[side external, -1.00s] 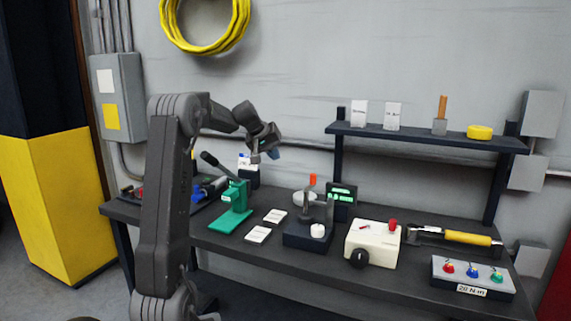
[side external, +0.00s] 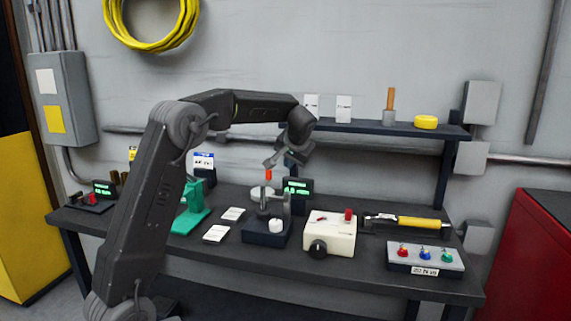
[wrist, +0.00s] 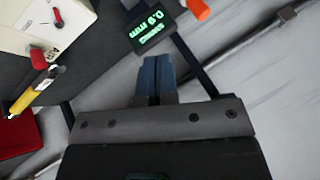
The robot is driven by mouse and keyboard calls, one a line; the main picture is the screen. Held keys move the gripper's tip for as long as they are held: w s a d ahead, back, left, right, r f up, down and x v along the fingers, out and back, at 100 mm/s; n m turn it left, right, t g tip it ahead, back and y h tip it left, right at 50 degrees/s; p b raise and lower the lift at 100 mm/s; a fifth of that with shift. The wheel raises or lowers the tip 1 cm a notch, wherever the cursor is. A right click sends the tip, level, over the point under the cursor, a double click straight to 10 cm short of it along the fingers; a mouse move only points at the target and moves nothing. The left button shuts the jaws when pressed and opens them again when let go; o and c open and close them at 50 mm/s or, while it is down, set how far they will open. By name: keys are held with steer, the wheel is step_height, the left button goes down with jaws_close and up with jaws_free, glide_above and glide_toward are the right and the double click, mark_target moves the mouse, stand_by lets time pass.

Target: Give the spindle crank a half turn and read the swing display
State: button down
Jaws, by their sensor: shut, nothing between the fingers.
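The dark spindle stand (side external: 266,234) sits mid-bench, with a white round knob (side external: 276,226) on its base and an upright post. An orange-tipped piece (side external: 268,175) rises at the stand and also shows in the wrist view (wrist: 198,10). I cannot tell clearly which part is the crank. The dark display (side external: 298,190) with green characters stands just behind; it appears upside down in the wrist view (wrist: 157,28), showing a small mm value. My gripper (side external: 268,164) is shut and empty, just above the orange tip. Its blue fingers (wrist: 157,62) are together, pointing towards the display.
A cream box (side external: 330,232) with a black knob and red switch stands right of the stand. A green press (side external: 190,215) and white cards (side external: 216,233) lie left. A wall shelf (side external: 380,128) overhangs the back; a yellow-handled tool (side external: 418,223) lies at right.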

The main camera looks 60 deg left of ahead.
steer(key=a+f, duration=0.6)
steer(key=a, duration=0.2)
steer(key=shift+s+a+f, duration=0.15)
steer(key=shift+s+a, duration=0.05)
